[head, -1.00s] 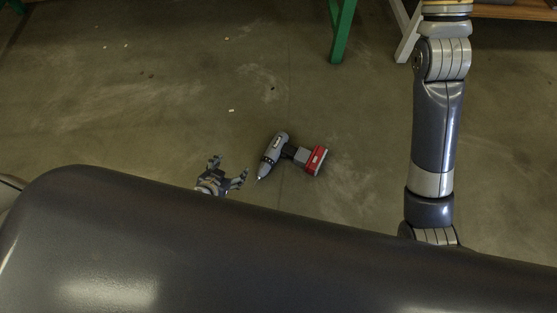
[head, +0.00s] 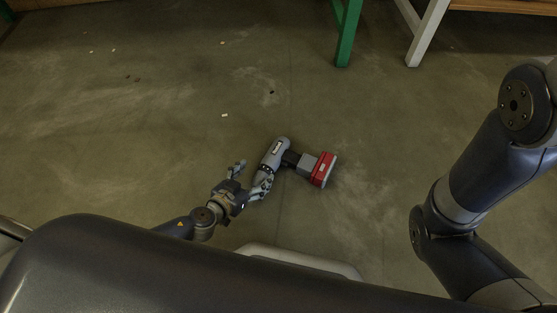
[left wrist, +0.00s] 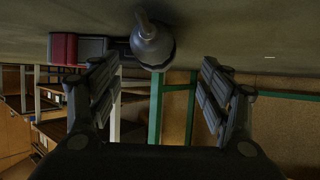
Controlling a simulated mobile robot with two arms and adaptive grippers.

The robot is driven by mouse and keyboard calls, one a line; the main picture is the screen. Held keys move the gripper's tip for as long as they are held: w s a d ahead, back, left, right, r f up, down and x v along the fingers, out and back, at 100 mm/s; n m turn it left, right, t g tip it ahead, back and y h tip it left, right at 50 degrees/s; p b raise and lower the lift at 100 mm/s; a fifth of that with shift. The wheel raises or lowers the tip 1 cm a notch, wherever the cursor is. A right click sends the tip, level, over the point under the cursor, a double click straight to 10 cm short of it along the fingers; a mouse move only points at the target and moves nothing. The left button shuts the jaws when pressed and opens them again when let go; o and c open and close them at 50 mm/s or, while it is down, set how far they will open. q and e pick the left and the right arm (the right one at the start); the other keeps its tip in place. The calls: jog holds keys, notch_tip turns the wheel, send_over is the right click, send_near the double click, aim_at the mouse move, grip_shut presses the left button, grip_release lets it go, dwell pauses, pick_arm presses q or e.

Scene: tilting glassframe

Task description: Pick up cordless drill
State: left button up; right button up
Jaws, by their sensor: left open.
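The cordless drill (head: 274,152) lies on the concrete floor in the head view, with a grey body, a dark handle and a red battery (head: 322,170) pointing right. My left gripper (head: 249,176) is open at the drill's chuck end, and one finger overlaps the chuck in the picture. I cannot tell whether it touches. In the left wrist view the drill's round front (left wrist: 152,46) shows between and beyond the two spread fingers (left wrist: 158,88), with the red battery (left wrist: 63,48) at upper left. The right gripper is out of view.
The floor (head: 150,130) around the drill is clear apart from small scraps. A green table leg (head: 347,35) and a white leg (head: 427,33) stand behind it. A wooden board (head: 505,6) is at the top right.

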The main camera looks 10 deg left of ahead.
aim_at(266, 167)
pick_arm(q)
jog(key=x, duration=0.2)
jog(key=shift+w+f+b, duration=0.2)
jog(key=shift+w+b, duration=0.1)
jog(key=b+x, duration=0.1)
jog(key=x, duration=0.1)
jog(key=b+x, duration=0.1)
jog(key=x, duration=0.1)
jog(key=shift+d+f, duration=0.15)
jog(key=shift+d, duration=0.2)
jog(key=shift+w+d+f, duration=0.15)
jog(key=shift+w+f, duration=0.05)
jog(key=shift+w, duration=0.25)
grip_shut()
jog(key=shift+w+d+r, duration=0.1)
jog(key=shift+r, duration=0.15)
